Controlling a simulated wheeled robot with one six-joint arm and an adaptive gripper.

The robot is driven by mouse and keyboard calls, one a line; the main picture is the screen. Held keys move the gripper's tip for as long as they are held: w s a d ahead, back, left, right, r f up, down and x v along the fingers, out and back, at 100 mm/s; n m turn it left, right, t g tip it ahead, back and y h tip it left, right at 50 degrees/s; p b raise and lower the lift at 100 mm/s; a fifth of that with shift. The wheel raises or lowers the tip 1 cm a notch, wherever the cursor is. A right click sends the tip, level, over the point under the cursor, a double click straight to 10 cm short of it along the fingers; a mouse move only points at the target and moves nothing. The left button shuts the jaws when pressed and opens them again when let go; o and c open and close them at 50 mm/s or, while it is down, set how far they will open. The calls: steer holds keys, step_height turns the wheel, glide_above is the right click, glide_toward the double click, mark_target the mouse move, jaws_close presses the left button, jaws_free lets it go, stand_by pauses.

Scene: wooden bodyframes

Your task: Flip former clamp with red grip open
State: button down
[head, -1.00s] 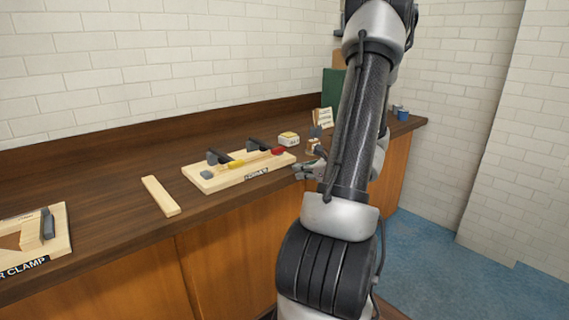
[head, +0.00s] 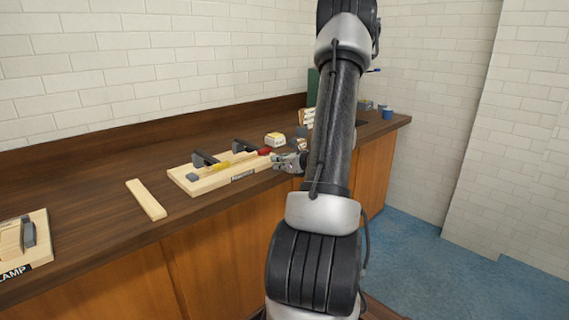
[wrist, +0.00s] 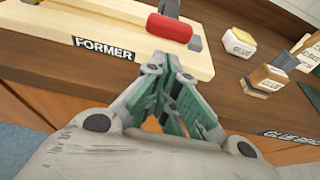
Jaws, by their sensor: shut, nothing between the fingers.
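The former (head: 205,183) is a pale wooden board on the counter with two dark clamps on it. Its dark label reading FORMER shows in the wrist view (wrist: 103,47). The clamp with the red grip (head: 265,152) is at the board's right end; the red grip is large at the top of the wrist view (wrist: 169,28). The other clamp has a yellow grip (head: 217,166). My gripper (wrist: 171,62) is shut and empty, its tips near the board's front edge, just below the red grip in the wrist view. Most of the red-grip clamp is cut off there.
A glue box (wrist: 238,42) and another small box (wrist: 267,78) stand right of the board. A loose wood strip (head: 146,199) lies left of it, and another clamp board (head: 40,255) is at the far left. Blue cups (head: 387,114) stand at the counter's right end.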

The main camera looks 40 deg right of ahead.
steer(key=shift+x, duration=2.05)
steer(key=shift+r, duration=0.1)
